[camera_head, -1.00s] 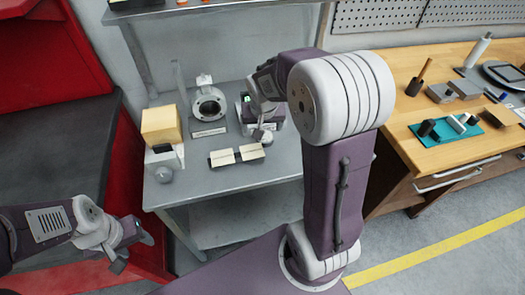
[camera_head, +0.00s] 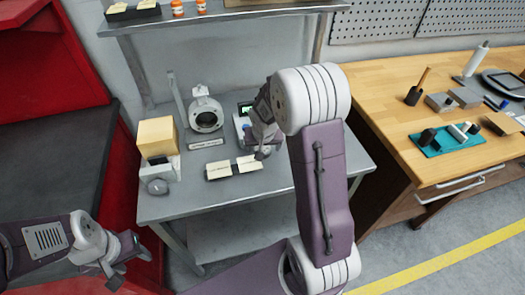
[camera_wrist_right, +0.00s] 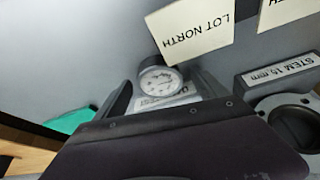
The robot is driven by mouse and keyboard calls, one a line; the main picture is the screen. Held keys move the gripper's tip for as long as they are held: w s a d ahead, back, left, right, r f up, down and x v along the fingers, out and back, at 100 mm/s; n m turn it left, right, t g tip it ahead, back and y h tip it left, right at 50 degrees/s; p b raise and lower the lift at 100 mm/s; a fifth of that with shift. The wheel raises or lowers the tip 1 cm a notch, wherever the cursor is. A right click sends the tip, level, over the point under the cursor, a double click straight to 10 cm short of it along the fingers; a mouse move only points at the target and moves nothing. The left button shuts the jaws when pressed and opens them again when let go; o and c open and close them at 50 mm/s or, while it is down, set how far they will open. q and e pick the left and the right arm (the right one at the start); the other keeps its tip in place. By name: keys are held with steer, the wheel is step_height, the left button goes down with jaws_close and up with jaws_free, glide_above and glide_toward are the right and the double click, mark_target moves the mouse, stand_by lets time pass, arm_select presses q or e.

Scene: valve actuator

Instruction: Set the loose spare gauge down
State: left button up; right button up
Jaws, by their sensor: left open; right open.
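The spare gauge (camera_wrist_right: 160,80), with a round white dial and dark rim, shows in the right wrist view between the fingers of my right gripper (camera_wrist_right: 165,95). The fingers stand apart on either side of it. A pale lettered surface lies just below the dial; I cannot tell whether the gauge rests on it. In the head view my right gripper (camera_head: 262,150) is over the grey table (camera_head: 215,205), by the right cream card, and largely hides the gauge. My left gripper (camera_head: 125,268) is open and empty at lower left, away from the table.
Two cream cards, one reading LOT NORTH (camera_wrist_right: 190,32), stand by the gauge. A wooden bench (camera_head: 400,75) is at right.

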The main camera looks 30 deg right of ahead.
steer(key=shift+s+r, duration=0.1)
steer(key=shift+s, duration=0.05)
steer(key=c, duration=0.7)
jaws_close()
steer(key=shift+r, duration=0.1)
